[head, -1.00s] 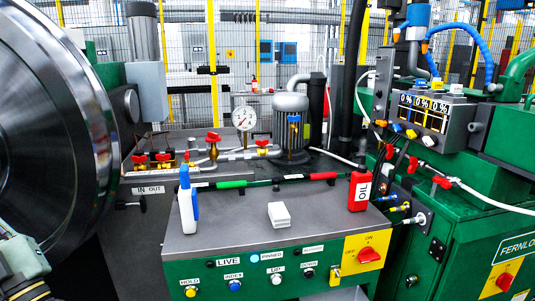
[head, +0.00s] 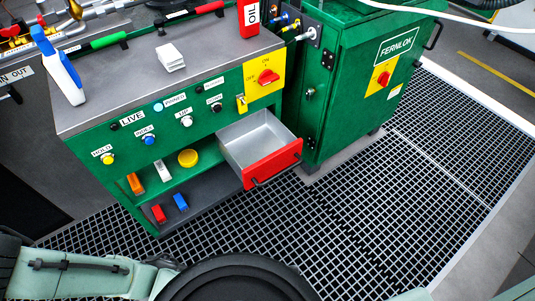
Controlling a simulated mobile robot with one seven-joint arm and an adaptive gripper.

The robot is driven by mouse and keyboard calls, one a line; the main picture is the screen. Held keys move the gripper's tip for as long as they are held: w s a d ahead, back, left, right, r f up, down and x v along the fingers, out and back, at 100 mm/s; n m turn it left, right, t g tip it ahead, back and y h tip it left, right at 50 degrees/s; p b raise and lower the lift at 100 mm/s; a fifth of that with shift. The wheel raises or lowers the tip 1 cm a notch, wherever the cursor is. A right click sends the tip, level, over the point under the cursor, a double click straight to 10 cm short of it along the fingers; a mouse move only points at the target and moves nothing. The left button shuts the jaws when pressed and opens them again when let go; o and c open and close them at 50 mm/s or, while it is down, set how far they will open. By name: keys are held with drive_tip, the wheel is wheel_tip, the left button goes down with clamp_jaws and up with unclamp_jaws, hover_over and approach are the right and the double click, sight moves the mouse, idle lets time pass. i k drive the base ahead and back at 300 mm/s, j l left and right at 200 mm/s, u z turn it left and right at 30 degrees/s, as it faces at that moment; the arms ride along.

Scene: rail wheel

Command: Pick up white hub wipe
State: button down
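A small white folded stack (head: 171,57), which looks like the white hub wipe, lies on the grey top of the green bench (head: 110,78), near its front edge. Nothing touches it. My gripper is not in the head view. Only pale green and black parts of my own arm and body show along the bottom edge, well away from the wipe.
A white and blue spray bottle (head: 60,68) stands left of the wipe. A red bottle (head: 249,17) stands right of it. An open drawer (head: 262,143) sticks out of the bench front. Grating covers the floor.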

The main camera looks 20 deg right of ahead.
sight(172, 59)
drive_tip(key=u, duration=1.35)
drive_tip(key=z, duration=1.25)
drive_tip(key=i+l+u, duration=0.9)
drive_tip(key=l, duration=0.3)
drive_tip(key=i+j, duration=0.05)
drive_tip(key=i, duration=0.05)
